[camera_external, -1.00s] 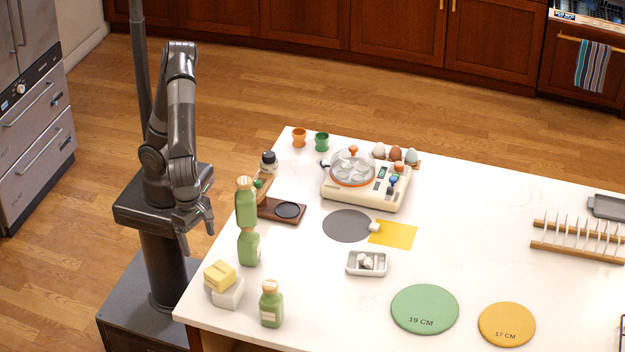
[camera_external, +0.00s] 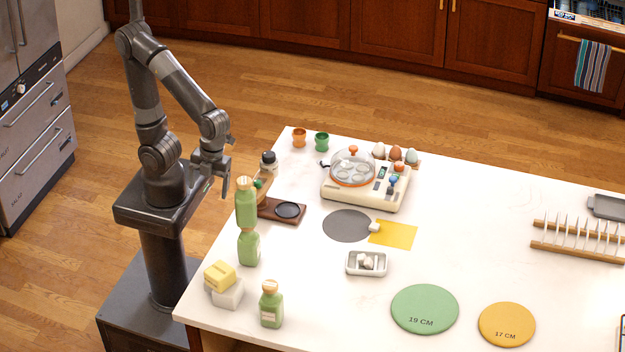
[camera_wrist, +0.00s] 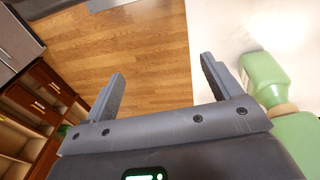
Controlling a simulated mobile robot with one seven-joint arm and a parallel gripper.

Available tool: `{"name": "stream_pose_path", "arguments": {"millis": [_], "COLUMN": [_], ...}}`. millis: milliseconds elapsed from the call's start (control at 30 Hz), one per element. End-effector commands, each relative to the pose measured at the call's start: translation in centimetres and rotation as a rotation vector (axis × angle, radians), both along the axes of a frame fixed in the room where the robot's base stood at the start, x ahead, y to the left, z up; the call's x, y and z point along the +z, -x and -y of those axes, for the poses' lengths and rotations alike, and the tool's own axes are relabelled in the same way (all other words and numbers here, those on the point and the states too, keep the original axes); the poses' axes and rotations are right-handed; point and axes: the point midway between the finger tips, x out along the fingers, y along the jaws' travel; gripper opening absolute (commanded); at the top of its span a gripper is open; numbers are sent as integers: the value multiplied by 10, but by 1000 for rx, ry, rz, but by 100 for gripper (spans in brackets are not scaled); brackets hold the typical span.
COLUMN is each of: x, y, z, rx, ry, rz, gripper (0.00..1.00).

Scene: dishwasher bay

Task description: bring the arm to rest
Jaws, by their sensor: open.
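My gripper (camera_external: 216,187) hangs at the left side of the white counter, pointing down, just outside its edge. In the wrist view its two fingers (camera_wrist: 160,85) are spread apart with nothing between them; wood floor shows through the gap. My arm rises from its base, bends at a high elbow and comes down toward the counter's left edge. Two green bottles stand nearest the gripper: one (camera_external: 246,203) just to its right and another (camera_external: 248,249) below that. Green bottles also show close to the right finger in the wrist view (camera_wrist: 265,78).
The counter (camera_external: 460,260) holds a brown tray (camera_external: 270,212), an egg cooker (camera_external: 365,190), a butter dish (camera_external: 226,293), a third green bottle (camera_external: 271,305) and round mats (camera_external: 425,308). Open wood floor (camera_external: 80,200) lies left of my base.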

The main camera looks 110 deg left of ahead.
Motion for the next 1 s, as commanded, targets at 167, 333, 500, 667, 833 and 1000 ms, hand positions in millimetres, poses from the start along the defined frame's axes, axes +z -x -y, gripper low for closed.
{"name": "stream_pose_path", "arguments": {"millis": [167,333,500,667,833,1000], "x": [20,36,47,51,52,52], "y": [-3,4,16,24,27,27], "z": [-59,-112,-155,-177,-184,-184], "rx": [456,891,1265,1475,1541,1541], "ry": [-25,17,106,180,206,206], "rz": [155,282,371,409,417,417], "gripper": [83,83,83,83,83,83]}}
